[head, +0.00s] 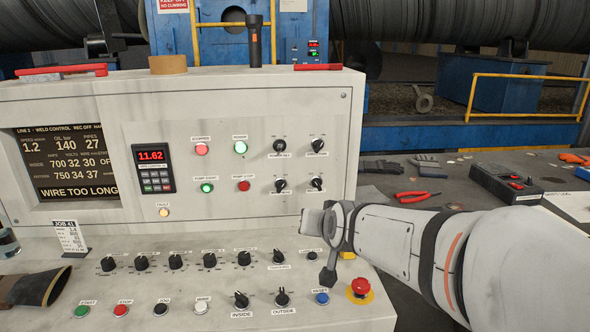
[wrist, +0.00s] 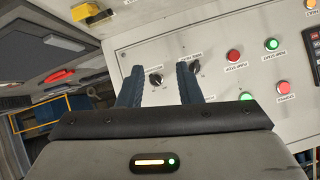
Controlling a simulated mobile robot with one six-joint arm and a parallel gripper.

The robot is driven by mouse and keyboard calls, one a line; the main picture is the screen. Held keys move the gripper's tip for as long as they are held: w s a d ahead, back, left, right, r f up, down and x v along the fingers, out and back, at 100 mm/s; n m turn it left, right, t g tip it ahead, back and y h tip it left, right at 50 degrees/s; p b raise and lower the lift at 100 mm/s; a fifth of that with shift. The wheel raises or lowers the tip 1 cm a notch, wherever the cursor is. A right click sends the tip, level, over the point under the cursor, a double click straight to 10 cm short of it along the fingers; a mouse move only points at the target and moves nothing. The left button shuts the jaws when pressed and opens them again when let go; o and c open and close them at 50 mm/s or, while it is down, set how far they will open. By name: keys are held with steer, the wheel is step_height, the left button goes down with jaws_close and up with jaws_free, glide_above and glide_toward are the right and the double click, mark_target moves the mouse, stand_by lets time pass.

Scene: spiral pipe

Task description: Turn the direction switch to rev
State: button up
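The direction switch (head: 318,145) is a black rotary knob at the upper right of the console's upright panel. Its label is small but appears to read DIRECTION. Its pointer seems tilted up to the right, but the end markings are too small to read. My gripper (head: 314,221) is in front of the panel, below the switch and apart from it. In the wrist view my gripper (wrist: 159,72) is open and empty. Two lower-row knobs, one dark knob (wrist: 155,80) between the fingers and another (wrist: 193,66) by the right finger, show there. The direction switch is hidden in that view.
Other knobs lie close by: one to the left (head: 280,146), one below (head: 316,183) and one below left (head: 280,185). A red emergency button (head: 360,287) stands under my arm. Red pliers (head: 413,197) and a control box (head: 505,184) lie on the right bench.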

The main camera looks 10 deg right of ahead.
steer(key=w+r+m+t+h+b, duration=0.1)
steer(key=w+r+m+t+b, duration=0.15)
steer(key=w+t+b, duration=0.5)
steer(key=m+t+h+b, duration=0.1)
steer(key=m+t+h, duration=0.2)
steer(key=m+h, duration=0.1)
glide_toward(319, 149)
steer(key=w, duration=0.2)
steer(key=x, duration=0.7)
steer(key=shift+d+r, duration=0.1)
steer(key=shift+r, duration=0.2)
steer(key=shift+c, duration=0.4)
steer(key=c, duration=0.6)
steer(key=shift+o, duration=0.2)
